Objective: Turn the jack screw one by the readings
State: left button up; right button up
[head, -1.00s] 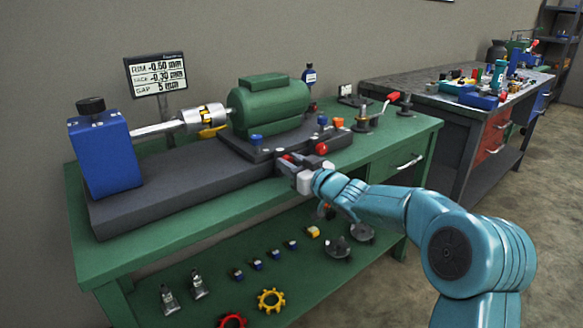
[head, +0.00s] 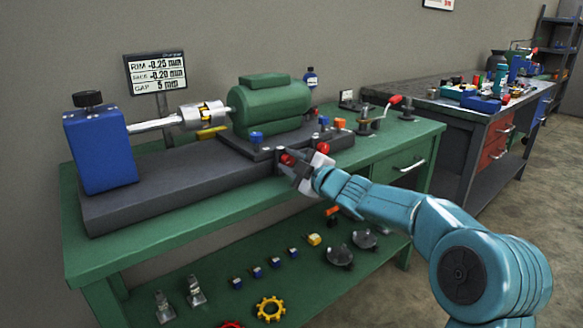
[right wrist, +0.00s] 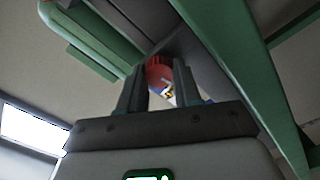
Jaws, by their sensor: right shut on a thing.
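The green motor (head: 272,105) sits on a dark base on the green bench. Two red screw knobs show at the base's front: a left one (head: 287,160) and a right one (head: 323,148). My right gripper (head: 288,164) is shut on the left red knob, its jaws tilted; the red head also shows between the fingers in the right wrist view (right wrist: 158,72). The display (head: 156,74) seems to read RIM -0.25 mm, FACE -0.20 mm, GAP 5 mm. The silver coupling (head: 203,116) joins the shaft to the motor. My left gripper is out of view.
A blue block (head: 101,150) with a black knob stands at the bench's left end. A red-handled crank (head: 394,101) and an orange part (head: 339,123) sit right of the motor. The lower shelf (head: 225,308) holds several small parts. A second bench stands right.

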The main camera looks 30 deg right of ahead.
jog(key=shift+f+n+b, duration=0.15)
jog(key=shift+n+b, duration=0.5)
jog(key=shift+n, duration=1.35)
jog(key=o, duration=1.1)
jog(key=shift+c, duration=0.2)
jog(key=s+d+p, duration=0.1)
jog(key=s, duration=1.5)
jog(key=shift+s, duration=0.2)
jog(key=shift+w, duration=0.1)
